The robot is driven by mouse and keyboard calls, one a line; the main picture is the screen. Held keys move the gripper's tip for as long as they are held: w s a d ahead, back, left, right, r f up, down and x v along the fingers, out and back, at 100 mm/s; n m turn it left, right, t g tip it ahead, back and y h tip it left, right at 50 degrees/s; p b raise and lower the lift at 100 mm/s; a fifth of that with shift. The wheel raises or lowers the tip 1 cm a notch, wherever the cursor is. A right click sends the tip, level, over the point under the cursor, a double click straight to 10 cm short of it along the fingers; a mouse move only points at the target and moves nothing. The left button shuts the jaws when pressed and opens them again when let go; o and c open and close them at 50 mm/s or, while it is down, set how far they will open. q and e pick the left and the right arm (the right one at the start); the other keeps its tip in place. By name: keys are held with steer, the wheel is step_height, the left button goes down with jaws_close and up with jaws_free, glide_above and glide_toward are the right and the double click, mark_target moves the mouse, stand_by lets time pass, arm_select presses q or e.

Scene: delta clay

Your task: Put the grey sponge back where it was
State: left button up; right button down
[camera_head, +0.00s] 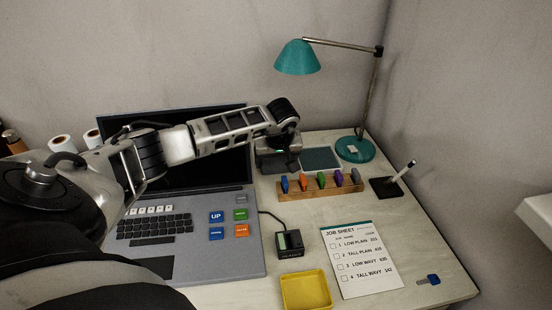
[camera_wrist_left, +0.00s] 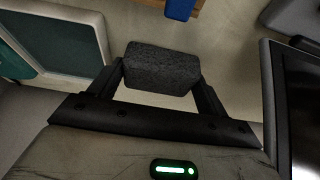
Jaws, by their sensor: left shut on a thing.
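The grey sponge (camera_wrist_left: 162,68) is a dark, speckled block. In the left wrist view it sits between the two fingers of my left gripper (camera_wrist_left: 160,85), which is shut on it. In the head view my left gripper (camera_head: 279,160) is at the back of the table, right of the laptop screen and just left of a white-rimmed teal pad (camera_head: 320,158). I cannot make out the sponge there. The pad shows in the left wrist view too (camera_wrist_left: 62,42), apart from the sponge. I cannot tell how high the sponge is. My right gripper is not in view.
A wooden rack (camera_head: 320,190) with several coloured pieces stands in front of the gripper. The laptop (camera_head: 190,262) is on the left. A teal lamp (camera_head: 355,149) and pen stand (camera_head: 387,188) are right. A yellow tray (camera_head: 306,291) and job sheet (camera_head: 361,262) lie in front.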

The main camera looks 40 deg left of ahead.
arm_select(q)
steer(key=shift+f, duration=0.2)
steer(key=o, duration=0.7)
steer(key=shift+d+r, duration=0.1)
steer(key=shift+r, duration=0.5)
steer(key=v, duration=1.1)
steer(key=shift+s, duration=0.1)
